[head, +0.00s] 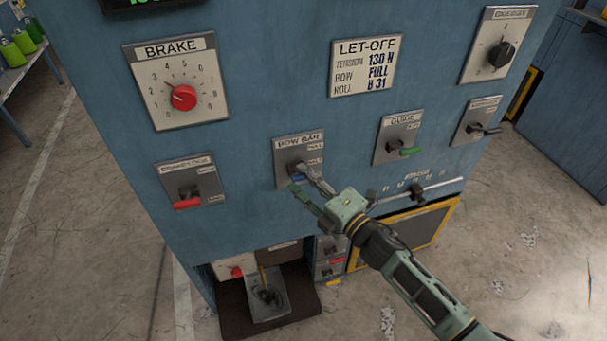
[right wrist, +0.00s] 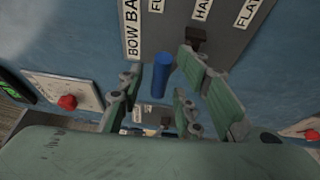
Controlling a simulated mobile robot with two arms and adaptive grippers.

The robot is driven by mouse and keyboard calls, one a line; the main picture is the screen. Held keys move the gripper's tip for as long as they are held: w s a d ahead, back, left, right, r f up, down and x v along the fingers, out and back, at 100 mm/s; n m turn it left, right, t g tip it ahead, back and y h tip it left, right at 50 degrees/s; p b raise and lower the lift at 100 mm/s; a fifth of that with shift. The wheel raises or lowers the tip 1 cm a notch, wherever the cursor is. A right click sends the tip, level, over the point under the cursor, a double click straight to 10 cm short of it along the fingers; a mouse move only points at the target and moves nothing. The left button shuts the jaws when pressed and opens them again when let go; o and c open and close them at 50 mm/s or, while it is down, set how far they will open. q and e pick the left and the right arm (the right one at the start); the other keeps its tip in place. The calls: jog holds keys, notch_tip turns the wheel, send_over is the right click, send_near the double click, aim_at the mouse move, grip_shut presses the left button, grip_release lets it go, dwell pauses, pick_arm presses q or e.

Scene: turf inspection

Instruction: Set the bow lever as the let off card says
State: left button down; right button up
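The let-off card (head: 366,66) reads tension 130 N, bow FULL, roll B 31. The bow bar plate (head: 289,147) is below and left of it; it also shows in the right wrist view (right wrist: 180,30), with labels partly cut off that look like FULL, HALF and FLAT. Its lever has a blue grip (right wrist: 161,75), partly hidden in the head view (head: 297,178). I cannot tell surely which label the lever is at. My right gripper (head: 307,184) is open at the lever, its fingers on either side of the blue grip, with gaps visible. My left gripper is out of view.
Near the bow bar are a red-handled lever plate (head: 190,183) on the left and the green-handled guide lever (head: 399,138) on the right. A horizontal slider (head: 416,190) sits just right of my gripper. The brake dial (head: 177,82) is above left.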

jog(key=v, duration=1)
jog(key=shift+s+d, duration=0.2)
jog(key=shift+d, duration=0.05)
jog(key=d+f+m+h, duration=0.3)
jog(key=d+f+m, duration=0.15)
jog(key=f, duration=0.55)
jog(key=d+f+m+h, duration=0.4)
jog(key=f+m, duration=0.1)
jog(key=f, duration=0.5)
jog(key=s+d+f+m+g+h, duration=0.25)
jog(key=s+f, duration=0.25)
jog(key=f, duration=0.3)
jog(key=s+d+f+m+g+h, duration=0.1)
jog(key=s+d+f+m+g, duration=0.15)
jog(key=s+f, duration=0.35)
jog(key=s+f+m+g, duration=0.2)
jog(key=s+f, duration=0.4)
jog(key=s, duration=0.5)
jog(key=s+d+f+m+g+h, duration=0.1)
jog(key=s+f+m+g, duration=0.2)
jog(key=s+f, duration=0.3)
jog(key=s+d+f+m+g, duration=0.1)
jog(key=s+f+m+g, duration=0.2)
jog(key=s, duration=1.4)
notch_tip(320, 180, down, 4)
jog(key=shift+d+f+m+h, duration=0.15)
jog(key=shift+m+h, duration=0.2)
jog(key=shift+m, duration=0.4)
